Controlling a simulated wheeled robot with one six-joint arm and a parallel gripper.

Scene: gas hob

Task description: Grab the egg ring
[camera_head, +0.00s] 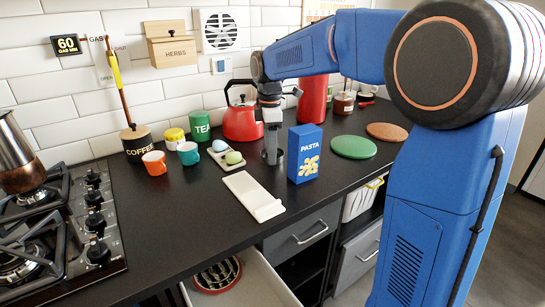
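I cannot pick out an egg ring for certain. A round red-rimmed item with dark bars (217,274) lies in the open drawer at the bottom; I cannot tell what it is. My gripper (272,158) points down close above the black counter, between a small tray (240,164) and the blue pasta box (305,153). The tray bears a pale blue and a pale green rounded item. My gripper's fingers are too small and dark to tell whether they are open or shut, or whether anything is between them.
A red kettle (242,122) stands just behind my gripper. A cream rest (254,195) lies in front. Orange (154,163) and teal (188,153) cups stand left, near the coffee tin (137,143). A green round mat (353,147) lies right.

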